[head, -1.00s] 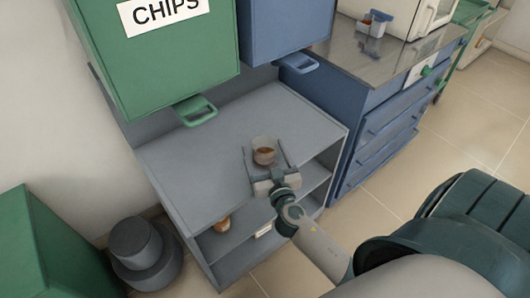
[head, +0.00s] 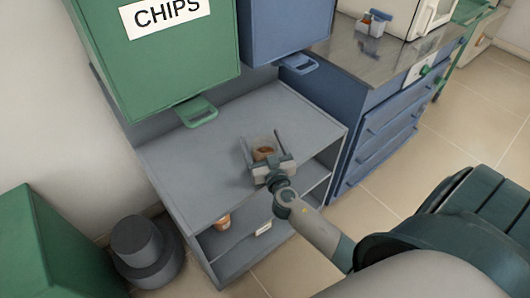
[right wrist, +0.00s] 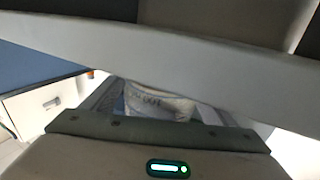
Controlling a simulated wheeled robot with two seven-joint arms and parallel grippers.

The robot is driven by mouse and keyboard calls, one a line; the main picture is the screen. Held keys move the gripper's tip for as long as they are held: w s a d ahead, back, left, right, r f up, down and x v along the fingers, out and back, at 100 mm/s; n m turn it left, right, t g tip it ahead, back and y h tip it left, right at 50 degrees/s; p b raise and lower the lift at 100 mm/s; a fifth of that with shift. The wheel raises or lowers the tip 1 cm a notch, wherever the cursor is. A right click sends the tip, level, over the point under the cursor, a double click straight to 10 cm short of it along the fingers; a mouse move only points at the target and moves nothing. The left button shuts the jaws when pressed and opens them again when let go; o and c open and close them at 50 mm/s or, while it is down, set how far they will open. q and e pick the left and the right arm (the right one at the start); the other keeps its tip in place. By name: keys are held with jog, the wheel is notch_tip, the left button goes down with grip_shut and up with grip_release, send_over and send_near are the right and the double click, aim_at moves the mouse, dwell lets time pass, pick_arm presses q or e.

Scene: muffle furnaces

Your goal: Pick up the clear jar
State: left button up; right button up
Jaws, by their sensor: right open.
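The clear jar (head: 263,152), see-through with brown contents low inside, stands upright on the grey cabinet top (head: 205,150) near its front right. My right gripper (head: 261,139) is open, with one finger on each side of the jar. Its palm is close to the jar's near side; whether the fingers touch the glass I cannot tell. In the right wrist view a pale, see-through object with faint markings, likely the jar (right wrist: 155,102), shows beyond the gripper body, partly hidden by a grey bar. My left gripper is not in view.
A green cabinet with a CHIPS label (head: 165,12) and a blue cabinet (head: 285,25) hang above the back. An orange-brown container (head: 222,221) sits on the shelf below. A blue drawer unit (head: 375,135) stands at the right. The cabinet top left of the jar is clear.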

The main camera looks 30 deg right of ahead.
jog(key=shift+c, duration=0.6)
jog(key=c, duration=1.3)
